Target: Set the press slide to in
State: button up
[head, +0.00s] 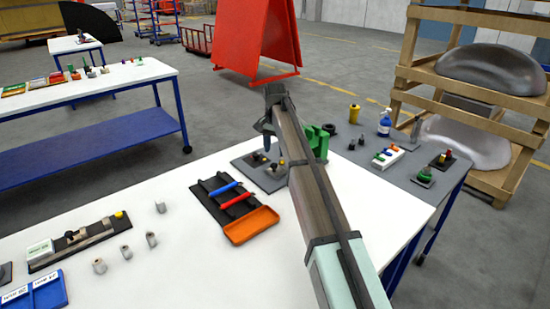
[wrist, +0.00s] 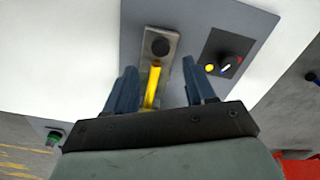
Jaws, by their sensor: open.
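A grey panel (head: 241,165) on the white table carries a metal slide plate (wrist: 170,70) with a round black knob (wrist: 160,46), which I take to be the press slide. A yellow bar (wrist: 153,86) lies along the plate just below the knob in the wrist view. My gripper (wrist: 161,78) is open, with one blue-grey finger on each side of the yellow bar and nothing held. In the head view my gripper (head: 267,142) is over the panel, and my arm hides part of it. I cannot read the slide's setting.
Beside the slide is a small dark box (wrist: 222,54) with a knob and a yellow button. A black rack (head: 212,187) with blue and red rods and an orange tray (head: 252,225) stand close in front. A green block (head: 317,140) stands just behind my arm.

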notch_tip(320, 180, up, 8)
dwell(0.4)
